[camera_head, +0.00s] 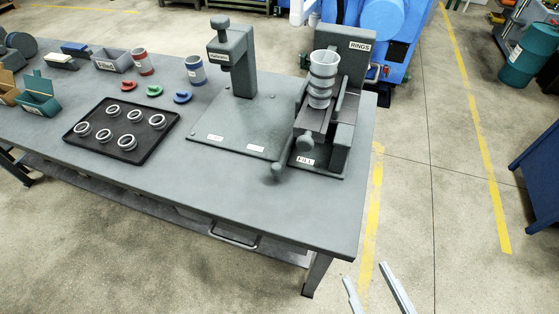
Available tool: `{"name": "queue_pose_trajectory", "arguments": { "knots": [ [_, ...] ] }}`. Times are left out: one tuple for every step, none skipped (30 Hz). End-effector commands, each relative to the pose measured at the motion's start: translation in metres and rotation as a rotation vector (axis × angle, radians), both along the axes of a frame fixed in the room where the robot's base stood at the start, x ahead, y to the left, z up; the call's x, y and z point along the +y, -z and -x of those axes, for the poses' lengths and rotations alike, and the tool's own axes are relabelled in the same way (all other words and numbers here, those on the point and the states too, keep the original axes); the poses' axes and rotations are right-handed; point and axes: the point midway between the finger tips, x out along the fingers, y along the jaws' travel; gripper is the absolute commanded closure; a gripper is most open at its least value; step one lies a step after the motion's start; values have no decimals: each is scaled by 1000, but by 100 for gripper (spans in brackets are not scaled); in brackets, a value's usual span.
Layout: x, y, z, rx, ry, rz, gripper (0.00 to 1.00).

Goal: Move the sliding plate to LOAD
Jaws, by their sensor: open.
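My gripper (366,273) shows at the bottom right as two pale fingers, apart and empty. It is over the floor, in front of the table's right end, and touches nothing. The ring station (353,58), labelled RINGS, stands at the table's right end with a FILL label at its front. A grey plate (315,117) lies across it below a stack of pale rings (322,78); this looks like the sliding plate. A ball-ended handle (278,169) sticks out at the front left. I cannot read a LOAD mark; two small labels (215,137) on the base plate are too small.
A column machine (232,55) stands left of the ring station. A black tray (75,134) with several rings, cups and coloured parts lie further left. The table's front right surface (320,215) is clear. A blue machine (375,30) stands behind.

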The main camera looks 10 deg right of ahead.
Motion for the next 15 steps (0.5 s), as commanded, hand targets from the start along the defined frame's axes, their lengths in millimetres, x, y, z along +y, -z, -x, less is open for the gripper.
{"name": "queue_pose_trajectory", "arguments": {
  "knots": [
    [4,-1,-19,-37,-18,83,47],
    [6,1,-29,-54,-28,143,47],
    [9,3,-42,-77,-40,230,47],
    [12,5,-52,-95,-50,299,47],
    [15,6,-63,-113,-58,373,47],
    [19,8,-77,-138,-68,476,47],
    [22,9,-88,-156,-75,555,47],
    [25,10,-99,-174,-80,641,47],
    [29,12,-114,-199,-86,756,47],
    [32,13,-125,-217,-90,850,47],
    [35,14,-137,-236,-93,946,47],
    [40,15,-152,-260,-97,1082,47],
    [43,16,-164,-279,-98,1185,47],
    [47,17,-175,-297,-99,1289,47],
    [51,18,-189,-319,-99,1426,47]
  ]
}}
